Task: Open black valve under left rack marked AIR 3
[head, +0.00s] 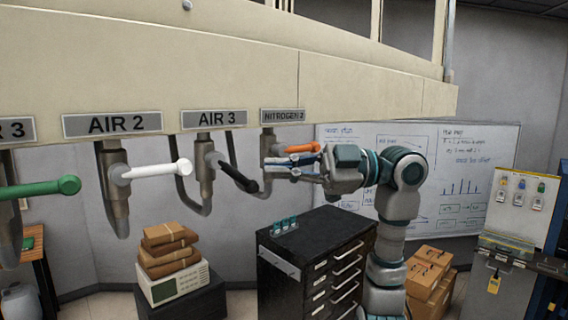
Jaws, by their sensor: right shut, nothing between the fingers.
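The black valve handle (238,177) sits on a metal pipe fitting under the rack label AIR 3 (213,119). The handle slants down to the right from its hub. My right gripper (270,166) comes in from the right, its fingers pointing left, and is shut and empty. In the picture its tips are just right of and slightly above the handle's free end; I see a gap, but cannot tell the depth. My left gripper is not in view.
A white handle (155,170) is under AIR 2 (112,123), a green one (40,187) at far left. An orange handle (303,148) under NITROGEN 2 (282,115) is right by my gripper. A black drawer cabinet (318,262) and stacked boxes (168,248) stand below.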

